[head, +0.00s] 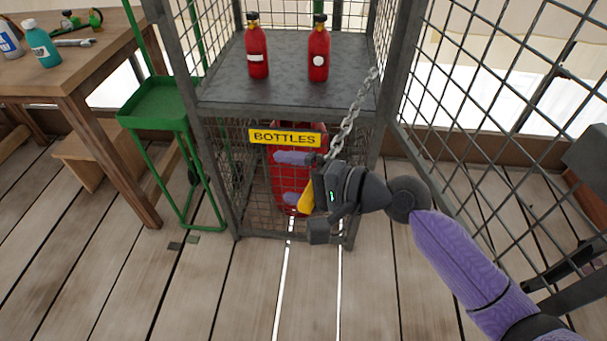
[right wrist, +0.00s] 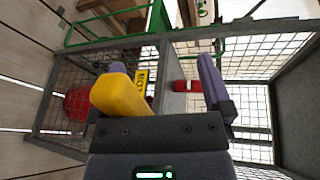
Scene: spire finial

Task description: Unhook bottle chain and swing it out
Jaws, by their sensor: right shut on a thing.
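The grey chain (head: 350,115) hangs from the right front post of the bottle cage (head: 240,104) and runs down left to my right gripper (head: 283,178), which hides its lower end. My right gripper is in front of the cage's lower mesh, below the yellow BOTTLES sign (head: 287,138). It is shut on a yellow piece (head: 307,200), which lies against one finger in the right wrist view (right wrist: 120,97). Whether the chain joins this piece is hidden. My left gripper is out of view.
Two red bottles (head: 257,52) (head: 318,54) stand on the cage's upper shelf. A larger red thing (head: 284,187) is behind the lower mesh. A mesh panel (head: 490,100) stands at right, a green stand (head: 160,103) and wooden table (head: 95,58) at left. Floor in front is clear.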

